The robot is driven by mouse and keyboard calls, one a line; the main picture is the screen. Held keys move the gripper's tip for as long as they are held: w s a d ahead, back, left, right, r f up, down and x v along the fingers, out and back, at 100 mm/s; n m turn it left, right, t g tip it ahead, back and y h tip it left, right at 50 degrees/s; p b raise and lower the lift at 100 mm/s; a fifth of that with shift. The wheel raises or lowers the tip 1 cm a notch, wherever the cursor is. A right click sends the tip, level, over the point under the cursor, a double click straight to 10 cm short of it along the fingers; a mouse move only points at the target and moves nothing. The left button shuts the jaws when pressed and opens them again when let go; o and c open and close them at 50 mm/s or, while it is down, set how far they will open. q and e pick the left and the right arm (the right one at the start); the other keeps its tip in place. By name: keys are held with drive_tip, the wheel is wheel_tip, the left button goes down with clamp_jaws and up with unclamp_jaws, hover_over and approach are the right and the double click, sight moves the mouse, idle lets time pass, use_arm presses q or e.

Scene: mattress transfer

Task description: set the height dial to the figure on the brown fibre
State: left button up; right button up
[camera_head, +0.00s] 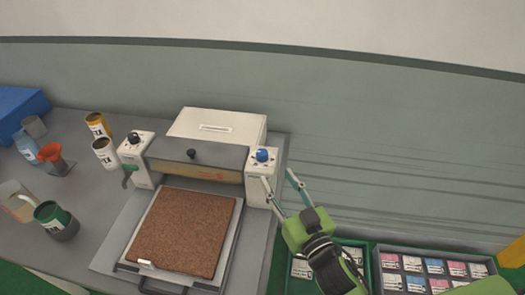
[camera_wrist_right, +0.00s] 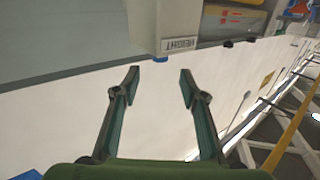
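The brown fibre (camera_head: 186,232) is a square speckled slab lying on the machine's pull-out tray (camera_head: 122,266). A small white tag (camera_head: 147,264) sits at its near left corner; its figure is too small to read. A blue dial (camera_head: 263,155) tops the machine's right post. In the right wrist view, a label reading HEIGHT (camera_wrist_right: 181,44) is on a white post, with a bit of blue (camera_wrist_right: 160,59) beside it. My right gripper (camera_head: 278,177) is open and empty, its fingertips just right of and nearer than the blue dial, apart from it in the wrist view. My left gripper is not in view.
A black dial (camera_head: 134,138) tops the machine's left post (camera_head: 135,168). Cans, a jug (camera_head: 17,203) and a red funnel (camera_head: 54,157) stand on the table at left. The wall behind is clear.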

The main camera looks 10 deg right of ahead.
sight(265, 158)
drive_tip(key=w, duration=0.3)
drive_tip(key=w+a+p, duration=0.1)
drive_tip(key=w, duration=0.2)
drive_tip(key=w+a+p, duration=0.1)
drive_tip(key=w, duration=0.2)
drive_tip(key=shift+w+r, duration=0.1)
drive_tip(key=shift+w, duration=0.25)
drive_tip(key=shift+w+a+p, duration=0.1)
drive_tip(key=shift+w+p, duration=0.2)
drive_tip(key=shift+w, duration=0.2)
clamp_jaws()
